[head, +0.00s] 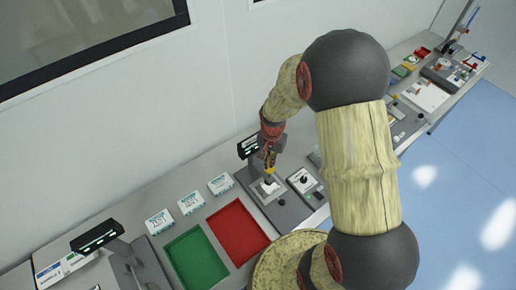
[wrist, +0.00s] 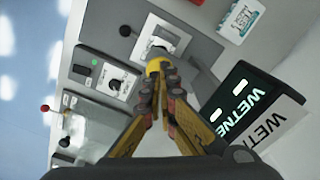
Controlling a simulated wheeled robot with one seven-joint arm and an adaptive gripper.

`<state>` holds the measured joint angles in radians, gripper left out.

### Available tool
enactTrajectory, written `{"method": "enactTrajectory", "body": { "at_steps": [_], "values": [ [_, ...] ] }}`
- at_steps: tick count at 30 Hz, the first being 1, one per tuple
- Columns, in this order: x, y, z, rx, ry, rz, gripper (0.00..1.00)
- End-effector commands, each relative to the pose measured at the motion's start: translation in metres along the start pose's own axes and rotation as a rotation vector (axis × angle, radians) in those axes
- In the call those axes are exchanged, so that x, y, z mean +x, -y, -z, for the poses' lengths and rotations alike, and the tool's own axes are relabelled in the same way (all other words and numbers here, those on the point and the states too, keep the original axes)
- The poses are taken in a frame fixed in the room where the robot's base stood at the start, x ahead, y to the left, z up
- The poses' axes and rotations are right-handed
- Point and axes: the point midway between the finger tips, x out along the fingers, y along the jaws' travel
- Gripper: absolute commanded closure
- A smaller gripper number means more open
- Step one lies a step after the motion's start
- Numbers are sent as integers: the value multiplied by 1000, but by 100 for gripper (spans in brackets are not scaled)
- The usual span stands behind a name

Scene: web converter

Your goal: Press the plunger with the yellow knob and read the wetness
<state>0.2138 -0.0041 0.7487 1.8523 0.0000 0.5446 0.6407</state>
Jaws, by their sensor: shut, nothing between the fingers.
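The yellow knob (wrist: 154,66) sits right at my fingertips in the wrist view; in the head view it is a small yellow spot (head: 269,171) below my gripper (head: 269,160). My gripper is shut and empty, its fingertips (wrist: 163,80) at the knob and partly covering it. I cannot tell whether they touch it. The plunger under the knob is mostly hidden, near a light pad on a grey plate (wrist: 190,42). The dark wetness display (wrist: 235,105) stands beside it with lit marks, which are too tilted and small to read; it also shows in the head view (head: 248,146).
A small panel with a black knob (head: 303,179) is beside the plunger unit. A red tray (head: 238,231), a green tray (head: 196,258) and labelled white packs (head: 190,203) lie to the left. Another display (head: 96,236) stands further left. More devices line the bench to the right.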

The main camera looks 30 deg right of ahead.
Motion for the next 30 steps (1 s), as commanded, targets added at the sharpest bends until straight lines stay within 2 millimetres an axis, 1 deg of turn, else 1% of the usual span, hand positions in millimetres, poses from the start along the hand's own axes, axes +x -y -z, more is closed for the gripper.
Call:
{"method": "enactTrajectory", "body": {
  "at_steps": [30],
  "values": [
    [36,0,0,0,0,0,100]
  ]
}}
